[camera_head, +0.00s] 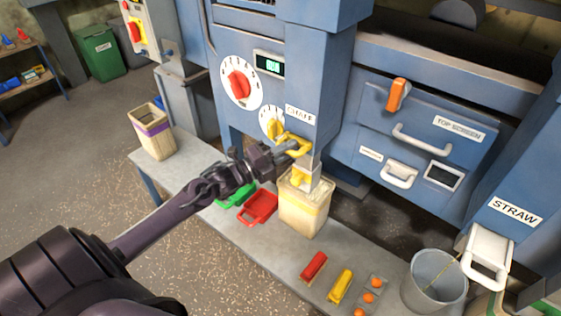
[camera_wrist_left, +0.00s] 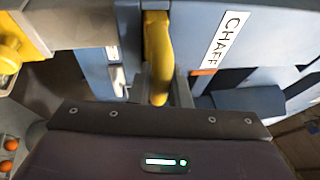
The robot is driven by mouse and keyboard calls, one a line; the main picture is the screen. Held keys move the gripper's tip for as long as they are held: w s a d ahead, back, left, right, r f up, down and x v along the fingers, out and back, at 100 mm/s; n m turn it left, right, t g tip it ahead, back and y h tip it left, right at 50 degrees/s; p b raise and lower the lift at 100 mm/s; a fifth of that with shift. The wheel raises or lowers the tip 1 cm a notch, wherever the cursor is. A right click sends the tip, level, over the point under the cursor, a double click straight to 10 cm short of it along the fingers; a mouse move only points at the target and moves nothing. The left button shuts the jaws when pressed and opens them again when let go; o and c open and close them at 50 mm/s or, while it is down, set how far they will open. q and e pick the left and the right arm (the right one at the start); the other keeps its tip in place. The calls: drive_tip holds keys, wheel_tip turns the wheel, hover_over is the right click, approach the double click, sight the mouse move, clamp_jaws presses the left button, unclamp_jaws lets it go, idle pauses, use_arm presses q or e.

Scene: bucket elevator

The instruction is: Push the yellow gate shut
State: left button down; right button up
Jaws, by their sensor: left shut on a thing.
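The yellow gate (camera_head: 292,141) sticks out below the CHAFF label on the blue machine. Its curved yellow handle also shows in the left wrist view (camera_wrist_left: 158,55), between my fingers. My left gripper (camera_head: 298,149) is shut on the yellow gate's handle, and its fingers (camera_wrist_left: 166,90) lie on both sides of it. Below the spout stands a cream bag (camera_head: 304,212) on the bench, with pale material at its top. How far the gate stands out is hard to tell. My right gripper does not show.
A grey bench (camera_head: 262,252) runs under the machine, holding a red scoop (camera_head: 259,207), a green scoop (camera_head: 236,195), red and yellow brush-like items, and a tray of orange balls. A grey bucket (camera_head: 434,281) stands at the right. A bag with a purple band (camera_head: 153,132) stands at the left.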

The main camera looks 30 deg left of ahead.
use_arm(q)
drive_tip(key=shift+w+r, duration=0.1)
drive_tip(key=c, duration=1.4)
unclamp_jaws()
drive_tip(key=shift+o, duration=0.2)
drive_tip(key=shift+w+f, duration=0.15)
drive_tip(key=shift+f, duration=0.05)
drive_tip(key=v, duration=0.8)
drive_tip(key=shift+b, duration=0.3)
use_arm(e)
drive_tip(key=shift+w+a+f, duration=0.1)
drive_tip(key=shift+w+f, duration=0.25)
